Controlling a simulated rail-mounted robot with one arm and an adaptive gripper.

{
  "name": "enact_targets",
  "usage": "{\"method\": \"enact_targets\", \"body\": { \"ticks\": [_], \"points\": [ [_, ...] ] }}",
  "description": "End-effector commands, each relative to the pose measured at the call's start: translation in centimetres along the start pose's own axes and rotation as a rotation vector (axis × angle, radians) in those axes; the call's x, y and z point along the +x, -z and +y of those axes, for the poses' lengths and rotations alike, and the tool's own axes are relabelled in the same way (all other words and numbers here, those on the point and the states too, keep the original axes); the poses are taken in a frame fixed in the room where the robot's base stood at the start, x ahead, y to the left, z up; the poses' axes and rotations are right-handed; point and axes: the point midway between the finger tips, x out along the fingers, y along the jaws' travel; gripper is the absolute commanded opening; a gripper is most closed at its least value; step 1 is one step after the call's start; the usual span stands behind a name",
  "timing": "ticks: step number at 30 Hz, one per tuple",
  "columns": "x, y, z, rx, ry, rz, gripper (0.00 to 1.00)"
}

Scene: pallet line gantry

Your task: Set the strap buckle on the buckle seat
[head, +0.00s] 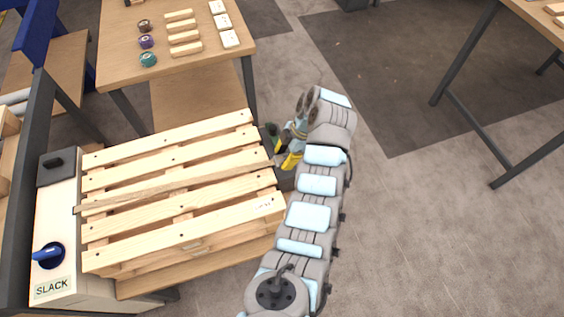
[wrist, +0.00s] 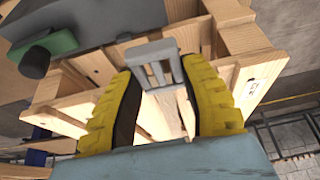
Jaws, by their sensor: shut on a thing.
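My gripper (head: 291,150) is at the right edge of the pallet, with its yellow finger pads low beside the wood. In the wrist view, the pads (wrist: 164,100) are closed on a grey slotted strap buckle (wrist: 155,62). The buckle is hard to make out in the head view. A dark grey block (head: 285,180) beside the pallet, under my gripper, looks like the buckle seat. It also seems to show as the grey surface (wrist: 95,22) in the wrist view. I cannot tell whether the buckle touches it. A tan strap (head: 170,188) crosses the pallet.
The slatted wooden pallet (head: 185,215) lies left of my arm. A green part with a dark knob (wrist: 45,55) is close to the gripper. A control box with a blue knob (head: 48,255) reads SLACK. A table (head: 120,70) with small goods stands behind.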

Motion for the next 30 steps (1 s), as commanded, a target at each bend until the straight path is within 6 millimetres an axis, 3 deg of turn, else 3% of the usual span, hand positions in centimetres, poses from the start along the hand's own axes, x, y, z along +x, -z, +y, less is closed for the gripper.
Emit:
{"method": "enact_targets", "body": {
  "ticks": [18, 30],
  "points": [
    [3.9, -2.4, 3.4, 0.001, 0.003, 0.002, 0.06],
    [4.6, -3.1, 4.6, 0.003, -0.003, 0.003, 0.06]
  ]
}}
